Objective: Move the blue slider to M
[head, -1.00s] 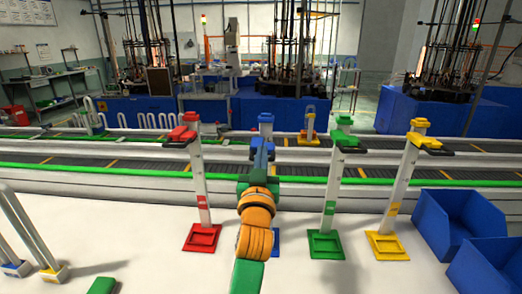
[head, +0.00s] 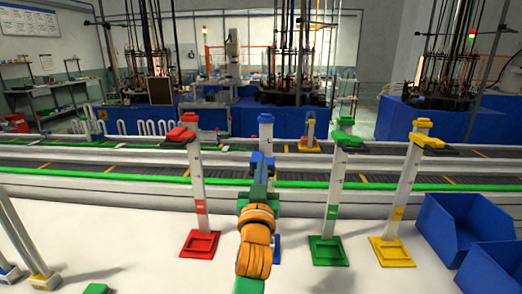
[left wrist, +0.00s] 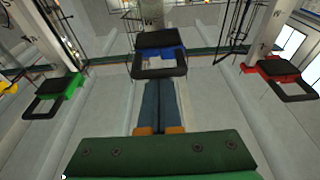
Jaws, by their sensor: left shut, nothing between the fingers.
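The blue slider (left wrist: 158,40), with its black loop handle, is close in front of my left fingertips in the left wrist view. In the head view it shows as a blue patch (head: 262,157) on a white post (head: 266,131), partly hidden behind my gripper. My left gripper (head: 259,172) is shut with nothing between its fingers. In the left wrist view its dark blue fingers (left wrist: 158,92) lie together and their tips end at the handle's edge. I cannot tell whether they touch it. Letters on the post are too small to read. My right gripper is out of view.
Red (head: 181,133), green (head: 347,138) and yellow (head: 425,140) sliders sit high on posts either side of the blue one. Blue bins (head: 452,232) stand at the right. A conveyor (head: 120,157) runs behind.

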